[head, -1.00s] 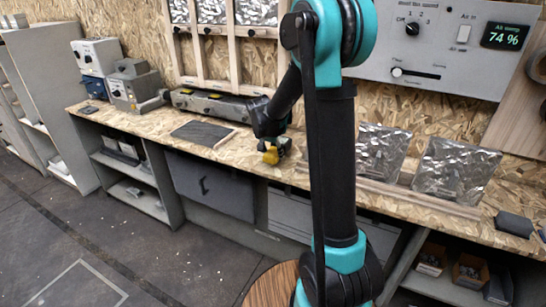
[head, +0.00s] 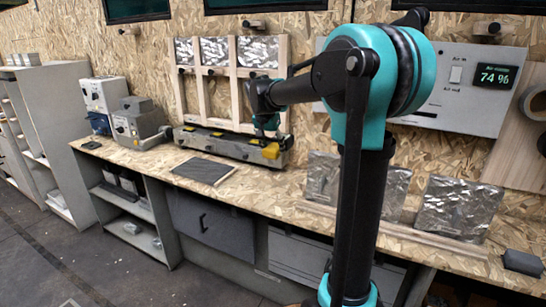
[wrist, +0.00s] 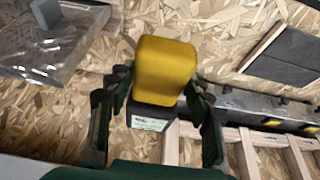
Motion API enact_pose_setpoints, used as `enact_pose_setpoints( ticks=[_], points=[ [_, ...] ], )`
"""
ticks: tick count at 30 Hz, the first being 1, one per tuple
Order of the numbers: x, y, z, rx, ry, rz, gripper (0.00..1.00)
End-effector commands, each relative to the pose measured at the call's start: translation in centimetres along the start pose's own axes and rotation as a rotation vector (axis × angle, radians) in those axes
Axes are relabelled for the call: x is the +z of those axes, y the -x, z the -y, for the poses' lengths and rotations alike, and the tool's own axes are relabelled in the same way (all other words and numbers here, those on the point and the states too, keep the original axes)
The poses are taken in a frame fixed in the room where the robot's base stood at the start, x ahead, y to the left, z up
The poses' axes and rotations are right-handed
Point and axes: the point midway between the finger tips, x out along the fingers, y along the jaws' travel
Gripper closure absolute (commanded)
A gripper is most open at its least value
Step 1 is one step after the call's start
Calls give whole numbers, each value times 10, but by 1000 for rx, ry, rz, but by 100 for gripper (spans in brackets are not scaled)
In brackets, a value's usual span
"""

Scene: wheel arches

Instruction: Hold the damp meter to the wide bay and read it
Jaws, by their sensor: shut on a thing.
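The yellow damp meter (wrist: 165,68), with a dark end and a small pale label, is between the fingers of my gripper (wrist: 158,88) in the wrist view. The fingers are shut on its sides. In the head view my gripper (head: 266,122) is in front of the lower right of the pale wooden frame (head: 237,92). A yellow patch shows just below it, but I cannot tell meter from box latch there. The frame has several bays with foil at the top; the right-hand bay (head: 258,85) looks widest. I cannot see the meter touching the frame.
A long grey box with yellow latches (head: 225,147) lies on the bench below the frame. A dark flat panel (head: 203,171) is in front of it. Foil-wrapped slabs (head: 455,208) stand at right. A wall panel display (head: 495,76) reads 74 %. Grey instruments (head: 138,125) stand at left.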

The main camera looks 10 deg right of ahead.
Motion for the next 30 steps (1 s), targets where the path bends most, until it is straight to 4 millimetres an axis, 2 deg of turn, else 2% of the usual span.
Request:
enact_pose_setpoints(
  ticks=[19,30],
  points=[
    [-22,54,0,0,0,0,72],
    [-26,63,0,0,0,0,72]
  ],
)
